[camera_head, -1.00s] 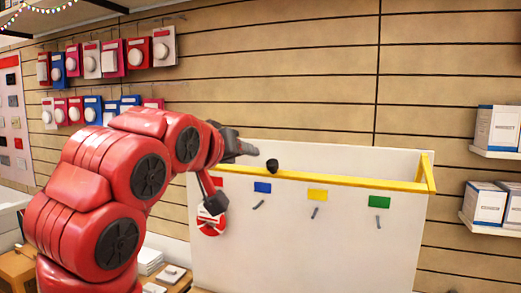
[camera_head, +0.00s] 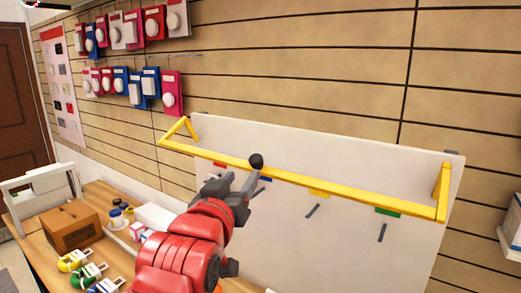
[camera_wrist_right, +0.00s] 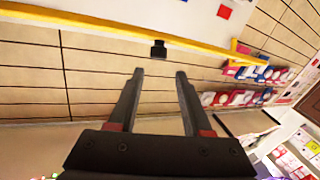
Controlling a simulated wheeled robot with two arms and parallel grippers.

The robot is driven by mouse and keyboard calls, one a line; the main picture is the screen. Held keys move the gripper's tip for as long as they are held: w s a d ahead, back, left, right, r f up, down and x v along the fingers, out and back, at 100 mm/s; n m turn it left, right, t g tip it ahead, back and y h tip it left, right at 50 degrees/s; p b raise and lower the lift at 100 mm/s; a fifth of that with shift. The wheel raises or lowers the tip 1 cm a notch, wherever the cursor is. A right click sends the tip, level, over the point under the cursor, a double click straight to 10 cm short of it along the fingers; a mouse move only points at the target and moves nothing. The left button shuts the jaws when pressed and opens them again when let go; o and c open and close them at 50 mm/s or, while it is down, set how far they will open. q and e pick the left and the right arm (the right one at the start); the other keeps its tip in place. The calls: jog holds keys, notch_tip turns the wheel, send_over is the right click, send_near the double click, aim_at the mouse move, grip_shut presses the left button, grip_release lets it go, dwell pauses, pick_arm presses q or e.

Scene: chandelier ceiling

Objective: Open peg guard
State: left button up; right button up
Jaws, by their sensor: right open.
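The peg guard is a yellow bar frame (camera_head: 330,188) with short side arms at both ends, standing out across the upper part of a white board (camera_head: 310,245). A black knob (camera_head: 256,160) sits on its bar, left of the middle in the head view. My right gripper (camera_head: 240,183) is open and empty, just below the knob. In the right wrist view the open fingers (camera_wrist_right: 160,72) point at the knob (camera_wrist_right: 158,48) on the yellow bar (camera_wrist_right: 120,25), with a small gap between. My left gripper is not in view.
Coloured tags with small dark pegs (camera_head: 313,210) line the board below the bar. At the left, a wooden bench (camera_head: 110,255) carries a cardboard box (camera_head: 73,227) and small coloured items. Packaged goods (camera_head: 133,30) hang on the slatted wall.

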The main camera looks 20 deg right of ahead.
aim_at(255, 160)
jog(key=p+x, duration=0.4)
jog(key=x, duration=0.8)
jog(key=shift+w+d+r+p, duration=0.15)
jog(key=shift+d+p, duration=0.15)
jog(key=shift+p, duration=0.05)
jog(key=shift+w+d, duration=0.3)
jog(key=shift+w, duration=0.15)
grip_shut()
